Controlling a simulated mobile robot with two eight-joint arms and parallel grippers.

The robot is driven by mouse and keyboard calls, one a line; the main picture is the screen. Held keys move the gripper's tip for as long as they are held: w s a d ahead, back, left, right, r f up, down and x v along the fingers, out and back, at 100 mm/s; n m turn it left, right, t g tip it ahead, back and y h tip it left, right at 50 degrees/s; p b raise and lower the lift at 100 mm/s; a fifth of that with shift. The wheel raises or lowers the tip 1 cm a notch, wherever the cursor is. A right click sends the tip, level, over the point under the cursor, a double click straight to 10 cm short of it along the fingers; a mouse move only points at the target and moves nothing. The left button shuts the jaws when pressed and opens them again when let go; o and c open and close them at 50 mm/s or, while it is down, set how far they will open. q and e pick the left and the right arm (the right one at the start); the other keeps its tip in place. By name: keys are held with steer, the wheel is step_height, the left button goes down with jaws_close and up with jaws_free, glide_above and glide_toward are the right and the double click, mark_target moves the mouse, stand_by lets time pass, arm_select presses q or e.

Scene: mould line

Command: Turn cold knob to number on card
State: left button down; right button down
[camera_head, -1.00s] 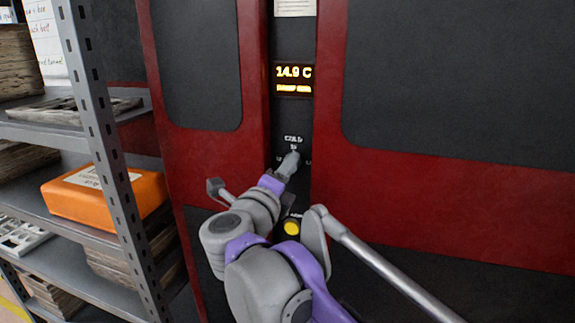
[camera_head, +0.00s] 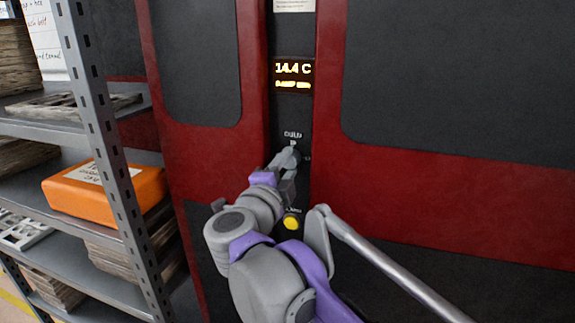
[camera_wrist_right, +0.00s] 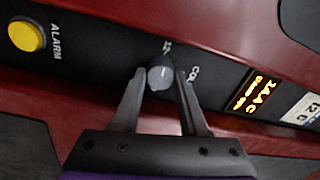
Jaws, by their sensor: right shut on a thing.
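The cold knob (camera_wrist_right: 160,77) is a small grey round knob with a light index mark, on the black control strip. My right gripper (camera_wrist_right: 160,84) has a finger on each side of it and is shut on it. In the head view my right gripper (camera_head: 288,163) reaches the strip below the COLD label and hides most of the knob. The amber display (camera_head: 293,75) reads 14.4 C, with a smaller line under it. The card (camera_wrist_right: 303,107) beyond the display in the wrist view appears to read 12 C. My left gripper is not in view.
A yellow alarm button (camera_head: 291,223) sits below the knob, close under my right arm. Red and black machine panels (camera_head: 460,90) flank the strip. A metal shelf rack at left holds an orange case (camera_head: 105,195) and several stacked boards.

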stand_by(0.3)
steer(key=c, duration=0.7)
jaws_free()
steer(key=b+v, duration=0.1)
steer(key=v, duration=1)
steer(key=shift+w, duration=0.2)
